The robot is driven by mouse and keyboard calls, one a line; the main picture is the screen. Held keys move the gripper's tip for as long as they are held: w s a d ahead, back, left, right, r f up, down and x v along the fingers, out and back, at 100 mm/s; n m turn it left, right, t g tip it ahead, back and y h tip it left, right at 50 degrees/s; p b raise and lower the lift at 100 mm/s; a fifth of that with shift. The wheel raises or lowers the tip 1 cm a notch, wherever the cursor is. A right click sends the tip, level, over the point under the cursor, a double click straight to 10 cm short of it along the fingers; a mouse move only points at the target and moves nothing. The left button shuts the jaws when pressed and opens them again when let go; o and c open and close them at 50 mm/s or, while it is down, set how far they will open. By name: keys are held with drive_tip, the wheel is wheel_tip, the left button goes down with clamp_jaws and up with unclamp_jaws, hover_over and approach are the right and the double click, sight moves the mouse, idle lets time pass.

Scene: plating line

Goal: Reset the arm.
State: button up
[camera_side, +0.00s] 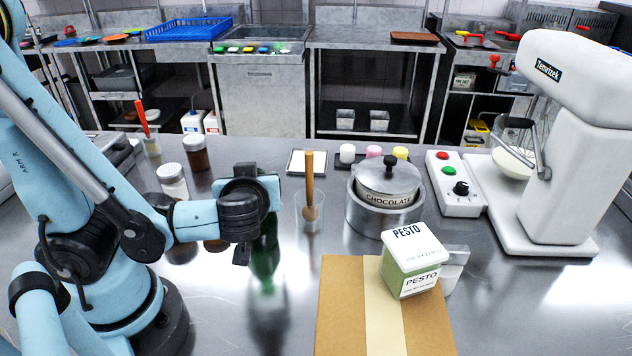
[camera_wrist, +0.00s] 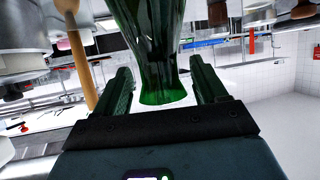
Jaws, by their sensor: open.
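My gripper (camera_side: 255,208) is in the middle left of the side view, low over the metal counter. In the wrist view its two fingers (camera_wrist: 160,88) are spread apart. A dark green glass bottle (camera_wrist: 160,45) shows between and just beyond the fingers there, with a gap on either side. The wrist picture appears upside down. In the side view the green bottle (camera_side: 265,258) shows beside the gripper, and its upper part is hidden by the gripper.
A cup with a wooden-handled tool (camera_side: 309,185) and a chocolate pot (camera_side: 385,217) stand right of the gripper. A pesto box (camera_side: 407,275) sits on a cardboard carton (camera_side: 343,310) in front. Jars (camera_side: 196,152) stand behind my arm. A mixer (camera_side: 580,150) is far right.

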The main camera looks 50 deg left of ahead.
drive_tip(key=s+d+r, duration=0.4)
drive_tip(key=d+r, duration=0.6)
drive_tip(key=d, duration=0.1)
wheel_tip(320, 180, up, 11)
drive_tip(key=shift+f, duration=0.15)
idle(2.9)
drive_tip(key=shift+s+a, duration=0.1)
drive_tip(key=w+a+f, duration=0.1)
drive_tip(key=a+f, duration=0.2)
drive_tip(key=f, duration=0.9)
drive_tip(key=shift+f, duration=0.3)
